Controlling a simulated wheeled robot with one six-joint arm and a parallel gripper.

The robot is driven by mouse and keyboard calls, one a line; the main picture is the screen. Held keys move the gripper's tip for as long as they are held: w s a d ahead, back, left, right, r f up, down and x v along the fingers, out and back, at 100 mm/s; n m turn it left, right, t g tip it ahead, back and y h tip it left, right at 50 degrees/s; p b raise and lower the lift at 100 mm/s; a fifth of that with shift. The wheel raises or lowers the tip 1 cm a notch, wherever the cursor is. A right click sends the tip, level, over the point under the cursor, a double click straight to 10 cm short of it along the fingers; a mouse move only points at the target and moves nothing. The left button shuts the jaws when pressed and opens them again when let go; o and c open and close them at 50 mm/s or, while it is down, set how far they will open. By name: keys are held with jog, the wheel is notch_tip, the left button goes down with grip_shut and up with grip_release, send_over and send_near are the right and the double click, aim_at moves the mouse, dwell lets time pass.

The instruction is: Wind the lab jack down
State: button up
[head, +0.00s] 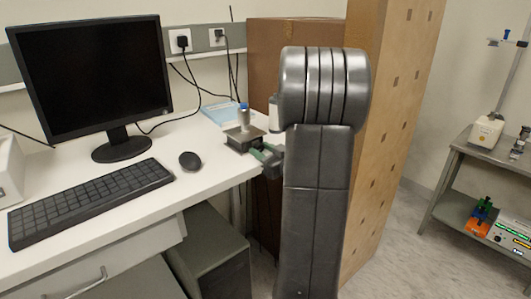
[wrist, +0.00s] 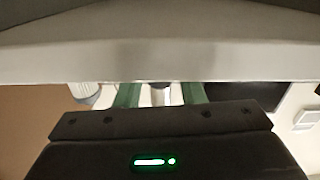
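The lab jack (head: 242,139) is a low grey metal stand near the right end of the white bench. It looks low, but its plate height is hard to judge. A small bottle (head: 243,117) with a blue cap stands on it. My gripper (head: 264,155), with green fingers, is at the jack's right front side, by the bench edge. In the wrist view my gripper (wrist: 160,94) has its fingers apart, with a narrow pale grey part between them and gaps beside it. The fingertips are hidden behind a pale band. The jack's knob cannot be made out clearly.
A monitor (head: 90,80), keyboard (head: 90,200) and mouse (head: 190,160) are on the bench (head: 150,205) to the left. A blue-white packet (head: 219,113) lies behind the jack. Tall cardboard boxes (head: 385,130) stand behind my arm. A shelf unit (head: 462,175) is at far right.

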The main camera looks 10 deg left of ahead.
jog(key=v, duration=1.3)
jog(key=shift+s+d, duration=0.25)
jog(key=shift+d, duration=0.05)
jog(key=w+a+m+p, duration=0.1)
jog(key=w+a+p, duration=0.1)
jog(key=a+p, duration=0.1)
jog(key=w+a+m+p, duration=0.2)
jog(key=w+a+p, duration=0.1)
jog(key=a+p, duration=0.1)
jog(key=w+a+m+p, duration=0.1)
jog(key=w+a+p, duration=0.2)
jog(key=shift+w+a+r+p, duration=0.15)
jog(key=shift+a+r+p, duration=0.1)
jog(key=shift+p, duration=0.15)
dwell(0.4)
